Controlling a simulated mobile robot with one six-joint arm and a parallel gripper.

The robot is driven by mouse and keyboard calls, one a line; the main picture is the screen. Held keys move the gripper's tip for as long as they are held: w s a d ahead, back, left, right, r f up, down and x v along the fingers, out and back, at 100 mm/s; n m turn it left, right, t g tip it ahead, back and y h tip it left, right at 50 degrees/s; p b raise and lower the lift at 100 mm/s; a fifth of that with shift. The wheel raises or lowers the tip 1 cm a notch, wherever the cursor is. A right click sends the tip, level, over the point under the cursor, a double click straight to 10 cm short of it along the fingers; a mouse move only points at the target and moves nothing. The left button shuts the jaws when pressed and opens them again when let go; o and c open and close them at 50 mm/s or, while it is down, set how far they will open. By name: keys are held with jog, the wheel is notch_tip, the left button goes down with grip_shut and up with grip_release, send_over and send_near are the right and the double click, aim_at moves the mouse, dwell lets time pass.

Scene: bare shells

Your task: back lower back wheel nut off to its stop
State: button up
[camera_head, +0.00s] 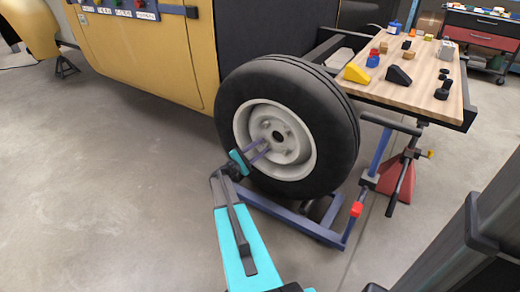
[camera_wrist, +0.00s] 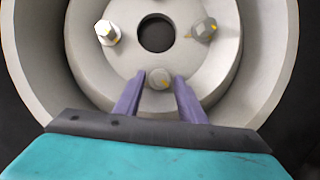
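The wheel (camera_head: 340,125) has a black tyre and a pale grey rim. In the wrist view the hub has a round dark centre hole. A nut on the left (camera_wrist: 107,33) and a nut on the right (camera_wrist: 204,30) flank it, both with yellow marks. The lower nut (camera_wrist: 158,79) sits below the hole, facing the camera. My gripper (camera_wrist: 160,80) has its two purple fingers on either side of this lower nut, with a narrow gap showing at each side. In the head view my gripper (camera_head: 262,152) reaches to the lower part of the hub; the lower nut is hard to make out there.
A purple-blue wheel stand (camera_head: 290,222) is under the wheel. A wooden-topped table (camera_head: 425,75) with small blocks and parts stands behind right, a red tool cabinet (camera_head: 480,35) beyond. A yellow vehicle body (camera_head: 150,55) is behind left. The floor at left is clear.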

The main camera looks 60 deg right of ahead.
jog(key=shift+a, duration=0.1)
jog(key=p+v, duration=0.2)
jog(key=v, duration=1.1)
jog(key=shift+a+f+p, duration=0.2)
jog(key=shift+a+p, duration=0.05)
jog(key=shift+p, duration=0.05)
jog(key=shift+w, duration=0.15)
